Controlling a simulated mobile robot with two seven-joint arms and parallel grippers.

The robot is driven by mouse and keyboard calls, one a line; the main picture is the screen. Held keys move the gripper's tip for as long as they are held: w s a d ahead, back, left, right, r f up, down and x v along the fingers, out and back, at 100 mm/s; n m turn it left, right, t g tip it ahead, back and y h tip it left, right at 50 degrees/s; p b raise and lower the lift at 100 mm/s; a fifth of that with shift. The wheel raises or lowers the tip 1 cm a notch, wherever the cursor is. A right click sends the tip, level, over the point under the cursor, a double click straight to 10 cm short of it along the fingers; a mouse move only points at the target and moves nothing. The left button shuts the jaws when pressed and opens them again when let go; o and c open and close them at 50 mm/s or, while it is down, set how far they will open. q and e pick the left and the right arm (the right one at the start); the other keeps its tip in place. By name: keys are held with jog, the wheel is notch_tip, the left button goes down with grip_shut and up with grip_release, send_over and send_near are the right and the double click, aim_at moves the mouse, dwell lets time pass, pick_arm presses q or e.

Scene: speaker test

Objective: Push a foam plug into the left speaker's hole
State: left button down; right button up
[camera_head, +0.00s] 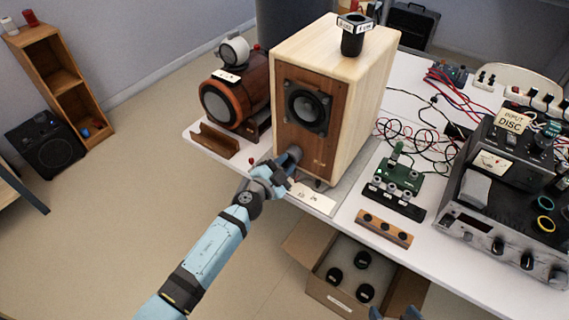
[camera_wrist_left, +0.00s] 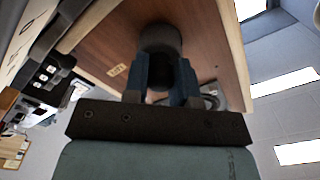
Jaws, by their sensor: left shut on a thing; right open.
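The wooden speaker (camera_head: 297,148) stands upright on the table with its brown front panel and dark driver cone facing me. My left gripper (camera_head: 290,160) is shut at the lower part of this panel. In the left wrist view its blue fingers (camera_wrist_left: 165,78) grip a dark cylindrical foam plug (camera_wrist_left: 160,40), whose far end is at or very close to the panel (camera_wrist_left: 206,45). The hole is hidden behind the plug, and I cannot tell how deep the plug sits. My right gripper (camera_head: 394,314) is open, only partly visible at the bottom edge.
A dark labelled cup (camera_head: 354,38) stands on the speaker. A cardboard box (camera_head: 336,298) with several dark cylinders is below the table edge. A round red-brown device (camera_head: 232,103) stands left; a green circuit board (camera_head: 397,177) and grey instrument (camera_head: 500,215) stand right.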

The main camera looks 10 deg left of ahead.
pick_arm(q)
jog(key=shift+w+d, duration=0.1)
jog(key=shift+w, duration=0.2)
jog(key=shift+w+d, duration=0.15)
jog(key=shift+w, duration=0.25)
jog(key=shift+w+d, duration=0.1)
jog(key=shift+w, duration=0.2)
jog(key=c, duration=0.8)
grip_release()
jog(key=shift+c, duration=0.2)
